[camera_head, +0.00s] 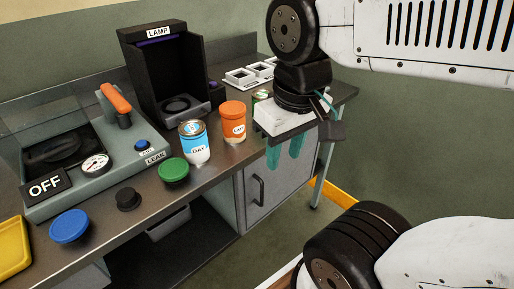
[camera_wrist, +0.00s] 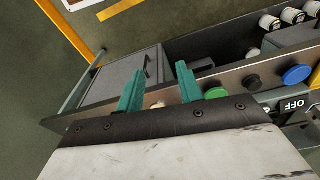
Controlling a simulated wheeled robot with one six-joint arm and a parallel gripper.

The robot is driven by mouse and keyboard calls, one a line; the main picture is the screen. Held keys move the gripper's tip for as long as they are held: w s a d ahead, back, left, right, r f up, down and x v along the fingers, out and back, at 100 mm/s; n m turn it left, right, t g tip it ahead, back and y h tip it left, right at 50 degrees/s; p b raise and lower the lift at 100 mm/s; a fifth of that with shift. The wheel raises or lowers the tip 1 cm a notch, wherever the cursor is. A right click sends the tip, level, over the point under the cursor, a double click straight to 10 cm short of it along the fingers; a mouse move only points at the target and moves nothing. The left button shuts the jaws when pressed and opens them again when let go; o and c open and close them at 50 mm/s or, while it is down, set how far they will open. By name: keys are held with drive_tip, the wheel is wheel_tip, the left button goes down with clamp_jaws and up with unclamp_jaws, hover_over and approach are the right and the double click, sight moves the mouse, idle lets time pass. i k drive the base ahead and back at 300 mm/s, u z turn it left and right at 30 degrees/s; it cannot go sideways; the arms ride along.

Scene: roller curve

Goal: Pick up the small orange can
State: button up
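The small orange can (camera_head: 233,122) stands upright on the metal counter, right of a blue and white can labelled DAY (camera_head: 194,143). It has an orange lid and a white label. My gripper (camera_head: 285,152) has two teal fingers spread apart with nothing held between them. In the head view it hangs to the right of the orange can, past the counter's front edge, apart from the can. In the wrist view my gripper (camera_wrist: 158,84) also shows open; the orange can cannot be clearly made out there, and the gripper body hides part of the counter.
A black LAMP box (camera_head: 165,75) stands behind the cans. A grey LEAK device (camera_head: 90,150) with an orange handle is at left. Green (camera_head: 173,170), black (camera_head: 128,199) and blue (camera_head: 70,227) buttons line the front edge. White square holders (camera_head: 240,77) sit at the back.

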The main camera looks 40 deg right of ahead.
sight(233, 130)
drive_tip(key=u, duration=0.25)
drive_tip(key=k, duration=1.5)
drive_tip(key=u, duration=1.2)
drive_tip(key=i, duration=1.2)
drive_tip(key=z, duration=1.1)
drive_tip(key=i, duration=0.95)
drive_tip(key=z, duration=0.25)
